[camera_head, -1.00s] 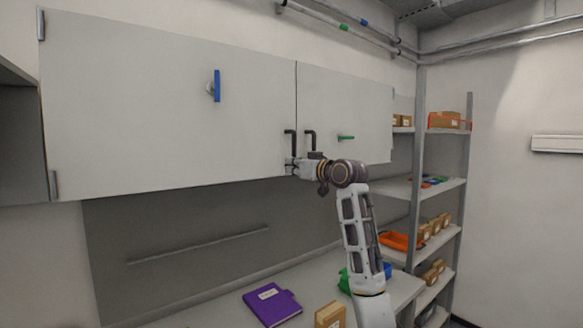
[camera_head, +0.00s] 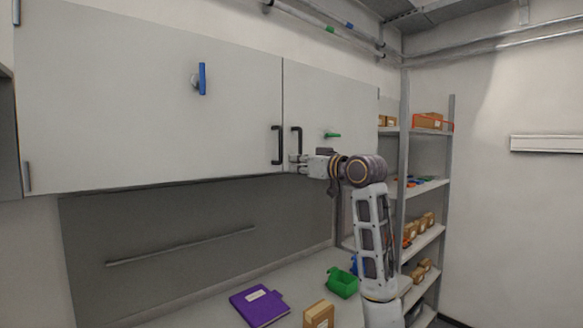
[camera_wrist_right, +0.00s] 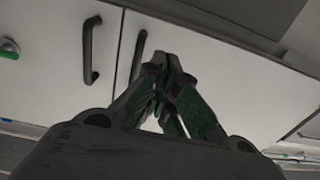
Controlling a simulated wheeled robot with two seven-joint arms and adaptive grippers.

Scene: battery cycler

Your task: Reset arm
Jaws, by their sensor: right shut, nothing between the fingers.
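My right gripper (camera_head: 297,163) is shut and empty, at the lower end of the dark handle (camera_head: 297,143) on the right cabinet door (camera_head: 345,100). In the right wrist view its fingertips (camera_wrist_right: 163,62) meet close to the lower end of that handle (camera_wrist_right: 138,56); I cannot tell whether they touch it. The left cabinet door (camera_head: 120,100) has its own dark handle (camera_head: 276,145), just left of the gripper. Both doors look closed. My left gripper is not in view.
Below the cabinet, a counter holds a purple binder (camera_head: 260,306), a green bin (camera_head: 342,283) and a cardboard box (camera_head: 318,314). A shelf rack (camera_head: 404,130) with boxes stands to the right of my arm. The counter's middle left is clear.

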